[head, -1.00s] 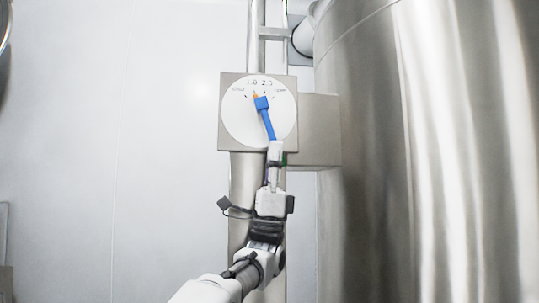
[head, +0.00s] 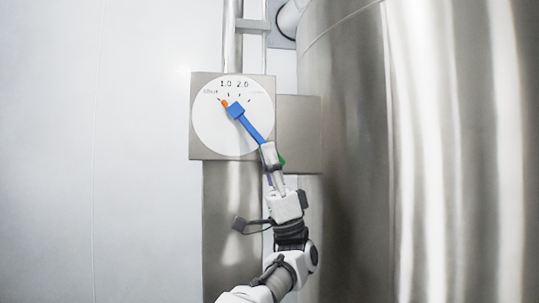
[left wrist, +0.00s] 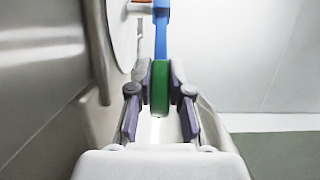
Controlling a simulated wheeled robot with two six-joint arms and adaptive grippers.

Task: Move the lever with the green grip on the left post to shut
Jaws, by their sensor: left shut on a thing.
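The lever is a blue arm (head: 251,127) on a round white dial (head: 215,133), with an orange pointer tip (head: 225,103) at its hub end. The pointer tip is at the upper left, close to the left-hand mark, whose small label I cannot read surely. The blue arm slants down to the right. My left gripper (head: 269,154) is shut on the green grip (left wrist: 160,95) at the lever's lower end. In the left wrist view the grip sits between both fingers; in the head view the gripper mostly hides it. My right gripper is not in view.
The dial sits on a square metal plate (head: 199,150) on a steel post (head: 231,215). A box (head: 302,135) sits behind it on the right. A large steel vessel (head: 420,180) fills the right side. The left is plain wall.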

